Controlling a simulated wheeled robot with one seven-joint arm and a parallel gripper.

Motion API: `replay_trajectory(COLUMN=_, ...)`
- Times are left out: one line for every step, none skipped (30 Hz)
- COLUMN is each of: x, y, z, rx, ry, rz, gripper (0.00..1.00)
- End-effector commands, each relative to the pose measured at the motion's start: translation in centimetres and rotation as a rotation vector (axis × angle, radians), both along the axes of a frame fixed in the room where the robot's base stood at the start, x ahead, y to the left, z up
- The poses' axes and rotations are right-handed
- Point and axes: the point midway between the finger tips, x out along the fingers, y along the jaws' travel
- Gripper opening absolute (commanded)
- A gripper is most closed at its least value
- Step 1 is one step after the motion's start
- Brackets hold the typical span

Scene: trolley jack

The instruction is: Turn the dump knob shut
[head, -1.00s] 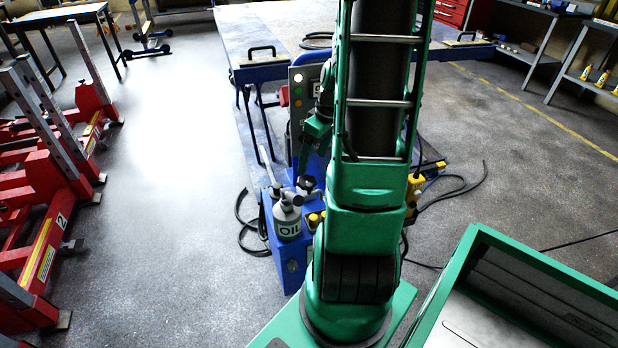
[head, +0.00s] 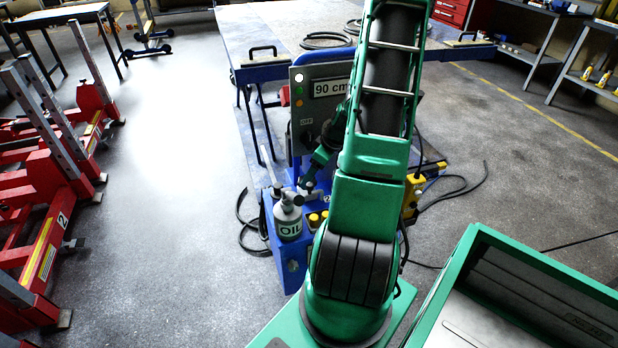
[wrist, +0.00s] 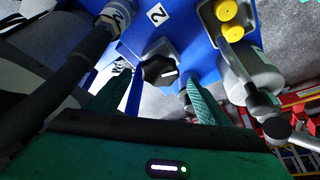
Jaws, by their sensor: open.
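The dump knob (wrist: 158,72) is black with a pale pointer mark and sits on a light plate on the blue jack unit (wrist: 196,45). In the wrist view my gripper (wrist: 155,84) is open, with one green finger on each side of the knob's near side. The fingers look apart from the knob; their depth relative to it is hard to judge.
A grey oil bottle (head: 288,218) stands close beside the gripper. Yellow buttons (head: 315,220) are on the unit's right. A control panel (head: 303,110) with a "90 cm" display rises behind. A dark pipe (wrist: 85,50) crosses the wrist view's left. Red stands (head: 55,190) are far left.

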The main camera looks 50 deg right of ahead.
Motion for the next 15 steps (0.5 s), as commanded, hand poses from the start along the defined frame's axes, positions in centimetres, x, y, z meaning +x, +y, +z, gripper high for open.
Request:
replay_trajectory(x=0.2, y=0.1, z=-0.7, rx=0.002, ry=0.001, rz=0.000, gripper=0.72)
replay_trajectory(x=0.3, y=0.1, z=-1.0, rx=0.003, ry=0.002, rz=0.000, gripper=0.72)
replay_trajectory(x=0.5, y=0.2, z=-1.4, rx=0.002, ry=0.001, rz=0.000, gripper=0.72)
replay_trajectory(x=0.6, y=0.2, z=-1.6, rx=0.002, ry=0.001, rz=0.000, gripper=0.72)
replay_trajectory(x=0.7, y=0.2, z=-1.9, rx=0.002, ry=0.001, rz=0.000, gripper=0.72)
replay_trajectory(x=0.8, y=0.3, z=-2.1, rx=0.002, ry=0.000, rz=0.001, gripper=0.72)
replay_trajectory(x=0.9, y=0.3, z=-2.3, rx=0.002, ry=0.000, rz=0.001, gripper=0.72)
replay_trajectory(x=1.0, y=0.3, z=-2.4, rx=0.001, ry=0.000, rz=0.000, gripper=0.72)
replay_trajectory(x=1.0, y=0.3, z=-2.5, rx=0.001, ry=0.000, rz=0.000, gripper=0.72)
replay_trajectory(x=1.0, y=0.3, z=-2.6, rx=0.001, ry=0.000, rz=0.000, gripper=0.72)
replay_trajectory(x=1.1, y=0.3, z=-2.7, rx=0.000, ry=0.000, rz=0.000, gripper=0.72)
replay_trajectory(x=1.1, y=0.3, z=-2.7, rx=0.000, ry=0.000, rz=0.000, gripper=0.72)
replay_trajectory(x=1.1, y=0.3, z=-2.7, rx=0.000, ry=0.000, rz=0.000, gripper=0.72)
replay_trajectory(x=1.1, y=0.3, z=-2.7, rx=0.000, ry=0.000, rz=0.000, gripper=0.72)
replay_trajectory(x=1.1, y=0.3, z=-2.7, rx=0.000, ry=0.000, rz=0.000, gripper=0.72)
